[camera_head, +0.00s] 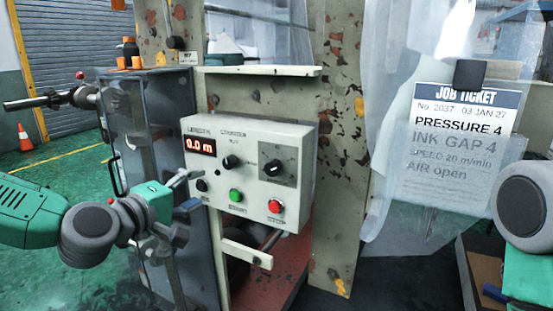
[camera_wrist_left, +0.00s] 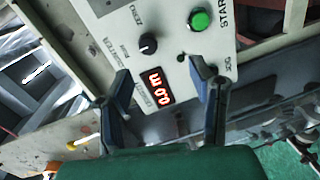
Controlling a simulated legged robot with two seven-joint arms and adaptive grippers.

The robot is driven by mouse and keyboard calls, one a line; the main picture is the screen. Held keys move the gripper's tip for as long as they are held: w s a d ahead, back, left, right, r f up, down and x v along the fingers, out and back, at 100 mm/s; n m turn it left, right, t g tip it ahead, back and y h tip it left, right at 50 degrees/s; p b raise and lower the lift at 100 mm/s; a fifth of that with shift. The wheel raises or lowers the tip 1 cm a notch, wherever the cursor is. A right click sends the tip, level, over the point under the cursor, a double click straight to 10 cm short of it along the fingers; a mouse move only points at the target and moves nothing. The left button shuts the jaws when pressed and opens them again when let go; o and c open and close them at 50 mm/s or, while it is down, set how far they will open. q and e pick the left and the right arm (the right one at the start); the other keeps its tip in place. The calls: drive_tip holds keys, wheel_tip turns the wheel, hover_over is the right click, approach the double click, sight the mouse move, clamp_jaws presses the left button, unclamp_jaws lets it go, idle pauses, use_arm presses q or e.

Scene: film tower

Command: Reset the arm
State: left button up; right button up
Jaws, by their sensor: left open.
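My left arm comes in from the left, and its gripper (camera_head: 189,191) is in front of the left side of the grey control box (camera_head: 290,150). In the left wrist view the two blue-tipped fingers (camera_wrist_left: 162,82) are spread apart with nothing between them. Behind them are the box's red display (camera_wrist_left: 159,86), reading 0.0 m, a black knob (camera_wrist_left: 148,43) and the green button (camera_wrist_left: 199,19). Whether the fingers touch the box cannot be told. My right arm (camera_head: 521,207) is at the right edge; only a small part of its gripper seems to show low down, so its fingers cannot be judged.
A job ticket (camera_head: 465,130) hangs on clear plastic sheeting at the right. The box also carries a red button (camera_head: 275,206). A horizontal metal bar (camera_head: 246,253) sticks out below it.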

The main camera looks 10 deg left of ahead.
use_arm(q)
drive_tip(key=s+d+f+m+g, duration=0.25)
drive_tip(key=s+f, duration=0.25)
drive_tip(key=f, duration=0.3)
drive_tip(key=s+d+f+m+g+y, duration=0.1)
drive_tip(key=s+f+m+g, duration=0.2)
drive_tip(key=f, duration=0.6)
drive_tip(key=s+d+f+m+g, duration=0.1)
drive_tip(key=s+f+g, duration=0.2)
drive_tip(key=s+f, duration=0.4)
drive_tip(key=s+a+f+m+g+y, duration=0.2)
drive_tip(key=s+a+f+m+g, duration=0.1)
drive_tip(key=s+f, duration=0.4)
drive_tip(key=s+a+f+m+g+y, duration=0.3)
drive_tip(key=s+a+f, duration=0.3)
drive_tip(key=s, duration=0.7)
drive_tip(key=shift+s+f, duration=0.35)
drive_tip(key=shift+f, duration=0.25)
drive_tip(key=shift+o, duration=0.4)
drive_tip(key=shift+w, duration=0.1)
